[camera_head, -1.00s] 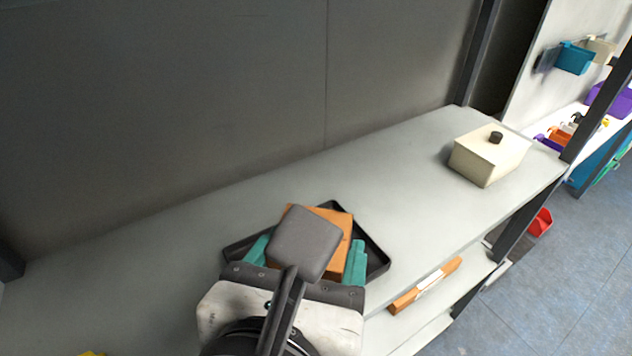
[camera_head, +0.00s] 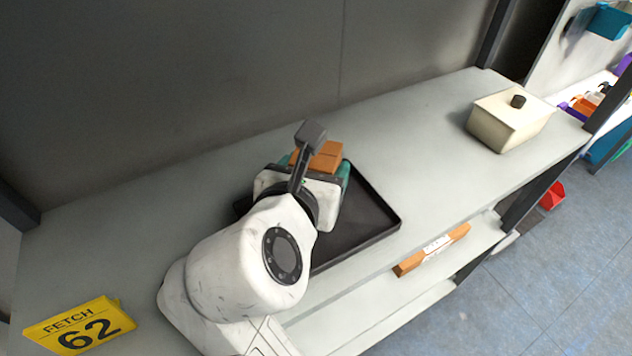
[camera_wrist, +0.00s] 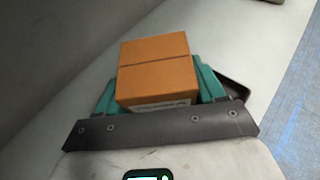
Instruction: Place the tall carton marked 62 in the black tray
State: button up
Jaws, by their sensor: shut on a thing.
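An orange-brown carton (camera_head: 322,156) is between the green fingers of my gripper (camera_head: 318,166), which is shut on it. In the wrist view the carton (camera_wrist: 156,72) fills the space between the fingers (camera_wrist: 158,92), with a white label at its near lower edge. No number can be read on it. The black tray (camera_head: 372,222) lies flat on the shelf, below and to the right of the carton. My arm and gripper hide its left part. The carton seems to be over the tray's far left part; I cannot tell whether it touches the tray.
A yellow sign reading FETCH 62 (camera_head: 80,325) stands at the lower left. A cream box with a dark knob (camera_head: 508,122) stands at the right end of the shelf. The back wall runs behind the tray.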

jog(key=shift+w+f+b, duration=0.1)
jog(key=shift+f+b, duration=1.65)
jog(key=shift+b, duration=0.95)
jog(key=shift+r, duration=0.15)
jog(key=shift+f, duration=0.2)
jog(key=o, duration=1.3)
jog(key=shift+r, duration=0.1)
jog(key=v, duration=1.2)
jog(key=shift+r, duration=0.15)
